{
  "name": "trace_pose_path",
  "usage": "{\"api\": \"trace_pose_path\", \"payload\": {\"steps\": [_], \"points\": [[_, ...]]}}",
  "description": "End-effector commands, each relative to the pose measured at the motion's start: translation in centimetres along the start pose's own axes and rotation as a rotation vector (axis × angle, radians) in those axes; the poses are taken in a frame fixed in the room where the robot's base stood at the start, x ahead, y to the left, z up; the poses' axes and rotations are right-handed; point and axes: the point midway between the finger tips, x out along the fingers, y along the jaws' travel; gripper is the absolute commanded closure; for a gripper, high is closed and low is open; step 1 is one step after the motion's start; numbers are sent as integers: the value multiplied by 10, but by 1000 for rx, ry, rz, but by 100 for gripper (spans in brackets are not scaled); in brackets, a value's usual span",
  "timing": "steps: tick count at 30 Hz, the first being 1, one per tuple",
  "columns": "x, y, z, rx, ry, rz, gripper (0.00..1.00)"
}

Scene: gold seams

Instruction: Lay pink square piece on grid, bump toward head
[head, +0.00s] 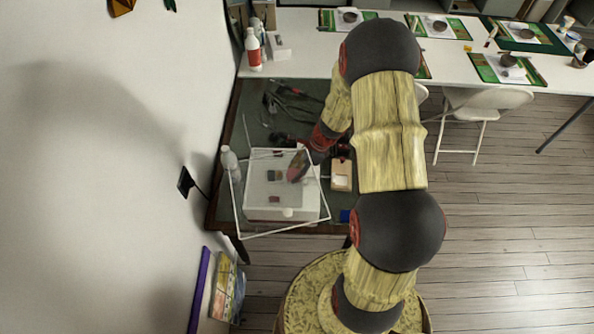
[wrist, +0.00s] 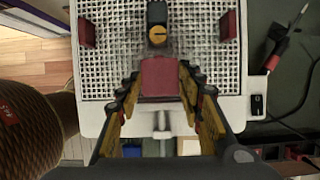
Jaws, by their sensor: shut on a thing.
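The pink square piece (wrist: 160,78), a dull red-pink tile, sits between the fingertips of my gripper (wrist: 157,88) in the wrist view. My gripper is shut on it, above or at the near part of the white grid (wrist: 110,68); I cannot tell whether the piece touches the grid. Beyond the piece stands a dark block with a round yellow slotted face (wrist: 157,35), probably the head. In the head view the grid unit is a white box (head: 260,213) on the dark bench, and my gripper (head: 298,166) is over its far right part, with its tips unclear.
Dark red blocks stand on the grid at left (wrist: 87,32) and right (wrist: 228,25). A soldering-type pen (wrist: 283,45) and cables lie to the right. A clear bottle (head: 230,162) stands left of the box, and a wall borders that side.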

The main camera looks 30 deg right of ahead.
Motion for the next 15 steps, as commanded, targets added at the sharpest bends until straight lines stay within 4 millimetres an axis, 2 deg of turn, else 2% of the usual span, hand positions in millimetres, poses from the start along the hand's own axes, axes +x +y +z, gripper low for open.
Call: {"api": "trace_pose_path", "payload": {"steps": [15], "points": [[7, 0, -3, 0, 0, 0, 94]]}}
